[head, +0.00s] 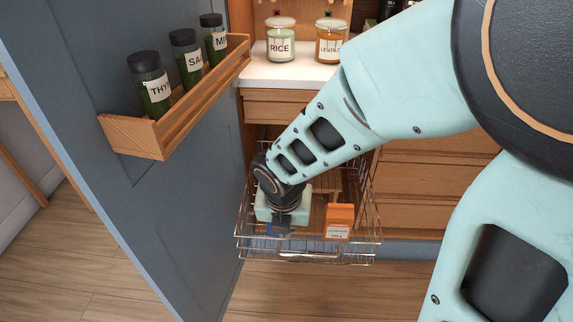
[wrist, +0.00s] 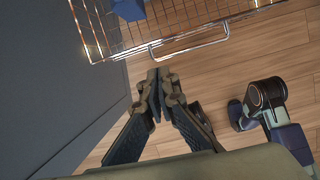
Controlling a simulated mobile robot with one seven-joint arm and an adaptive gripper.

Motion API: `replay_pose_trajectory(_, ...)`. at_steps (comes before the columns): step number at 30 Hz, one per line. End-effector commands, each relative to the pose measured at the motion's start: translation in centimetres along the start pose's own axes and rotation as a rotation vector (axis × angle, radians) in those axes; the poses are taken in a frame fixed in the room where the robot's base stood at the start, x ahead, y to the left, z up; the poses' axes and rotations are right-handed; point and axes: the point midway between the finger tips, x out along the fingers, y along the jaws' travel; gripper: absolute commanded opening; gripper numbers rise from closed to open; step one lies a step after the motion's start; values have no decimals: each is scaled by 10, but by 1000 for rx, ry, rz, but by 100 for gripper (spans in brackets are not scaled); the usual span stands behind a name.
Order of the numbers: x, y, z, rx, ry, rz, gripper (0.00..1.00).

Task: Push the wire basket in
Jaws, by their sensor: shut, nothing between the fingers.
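The wire basket (head: 360,254) is pulled out from the lower cabinet, low over the floor. It holds an orange box (head: 339,218) and a blue item, which shows in the wrist view (wrist: 128,9). The basket's front wires and handle (wrist: 190,47) also show in the wrist view. My gripper (wrist: 158,82) is shut and empty. Its fingertips are close to the handle's left end in the wrist view; I cannot tell whether they touch. In the head view my arm hides part of the basket, and the fingertips are hard to make out.
A blue-grey door (head: 190,190) stands open on the left, close beside the basket, with a wooden spice rack (head: 200,95) of jars. Wooden drawers (head: 430,190) are on the right. Jars stand on the white shelf (head: 280,76) above. The floor (head: 300,295) in front is clear.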

Motion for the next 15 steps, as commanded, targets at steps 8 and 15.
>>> replay_pose_trajectory(8, 22, 2, -32, -65, 42, -10, 0)
replay_pose_trajectory(15, 59, 1, -34, -63, 42, -10, 0)
